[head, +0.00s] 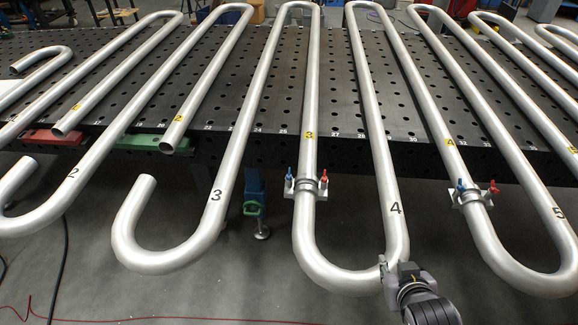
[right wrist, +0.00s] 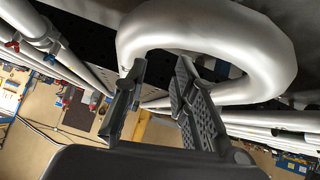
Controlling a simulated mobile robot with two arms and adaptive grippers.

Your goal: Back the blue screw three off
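The clamp at yellow label 3 (head: 310,185) sits around a silver pipe, with a blue screw (head: 289,178) on its left and a red screw (head: 324,177) on its right. How far the blue screw is threaded in is too small to tell. My right gripper (head: 384,266) is at the bottom U-bend of coil 4 (head: 345,278), below and right of the clamp and apart from the blue screw. In the right wrist view its fingers (right wrist: 160,75) stand apart with nothing clearly held, and the bend (right wrist: 265,60) curves close beyond them. My left gripper is not in view.
A second clamp (head: 470,194) with blue and red screws is on the pipe at yellow label 4. Several long coils lie across the black perforated table (head: 275,85) and overhang its front edge. The floor in front is mostly clear.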

